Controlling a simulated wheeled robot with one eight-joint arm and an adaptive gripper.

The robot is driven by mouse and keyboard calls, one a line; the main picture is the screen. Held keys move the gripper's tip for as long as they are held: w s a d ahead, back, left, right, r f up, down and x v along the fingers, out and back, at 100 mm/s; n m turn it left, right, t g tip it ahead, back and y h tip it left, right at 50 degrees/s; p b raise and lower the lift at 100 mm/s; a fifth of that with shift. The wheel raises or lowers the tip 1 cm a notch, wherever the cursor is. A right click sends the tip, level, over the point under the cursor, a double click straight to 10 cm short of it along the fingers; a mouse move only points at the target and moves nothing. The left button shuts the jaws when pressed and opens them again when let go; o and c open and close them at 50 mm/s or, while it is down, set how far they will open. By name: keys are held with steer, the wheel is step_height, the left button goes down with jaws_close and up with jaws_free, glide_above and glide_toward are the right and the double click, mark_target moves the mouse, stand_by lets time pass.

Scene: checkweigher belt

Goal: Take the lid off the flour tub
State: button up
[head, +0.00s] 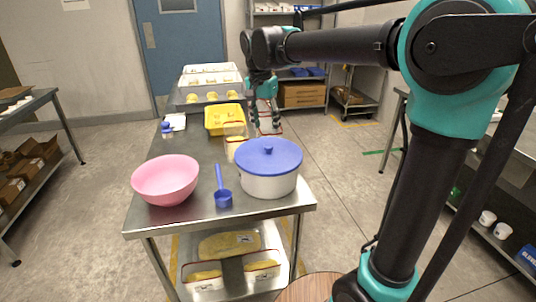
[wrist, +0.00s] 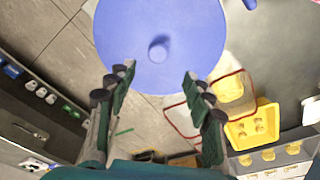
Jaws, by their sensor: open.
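The flour tub (head: 267,185) is a round white tub at the near right end of the steel table. Its blue lid (head: 285,158) sits on top, with a round knob (head: 268,150) in the middle. In the wrist view the lid (wrist: 130,25) fills the top centre and its knob (wrist: 158,48) shows between and beyond the fingertips. My gripper (head: 267,128) is above and behind the tub in the head view, pointing down. In the wrist view my gripper (wrist: 158,76) is open and empty, its fingers wide apart and not around the knob.
A pink bowl (head: 165,180) and a blue scoop (head: 222,197) stand left of the tub. Behind are a red-rimmed clear container (head: 232,146), a yellow tray (head: 212,122) and a belt with yellow items (head: 194,98). Bare tabletop (head: 193,145) lies left of the container.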

mark_target(268, 145)
steer(key=shift+w+d+f, duration=0.1)
steer(key=shift+d+f, duration=0.05)
steer(key=shift+f, duration=1.1)
steer(key=shift+w+d+f, duration=0.1)
steer(key=shift+f, duration=1.2)
steer(key=shift+w+d+f, duration=0.1)
steer(key=shift+d+f, duration=0.05)
steer(key=shift+f, duration=1.1)
steer(key=shift+c, duration=0.5)
jaws_close()
